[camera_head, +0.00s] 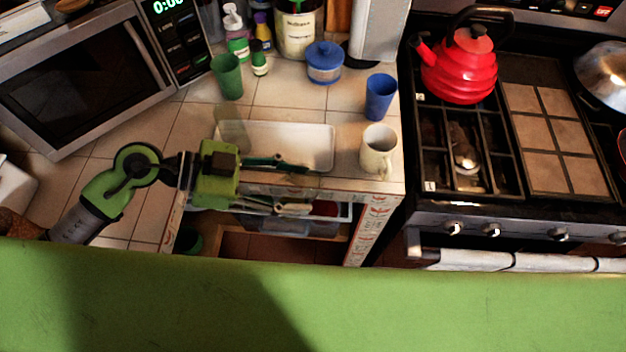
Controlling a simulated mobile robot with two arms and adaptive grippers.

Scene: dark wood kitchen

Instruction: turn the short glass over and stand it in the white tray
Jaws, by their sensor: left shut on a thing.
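The white tray (315,135) lies on the tiled counter near its front edge. My left gripper (308,168) comes in from the left, with its dark fingers over the tray's front edge. It is shut on the short glass (306,184), which shows only as a faint clear shape at the fingertips; which way up it is, I cannot tell. Another clear glass-like thing (233,132) stands at the tray's left end; whether it is in or beside the tray is unclear. My right gripper is not in view.
A white mug (378,150) and a blue cup (380,97) stand right of the tray. A green cup (227,76) and a blue lidded pot (324,62) stand behind it. An open drawer (290,225) is below the counter edge. The microwave (85,75) is left, the stove right.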

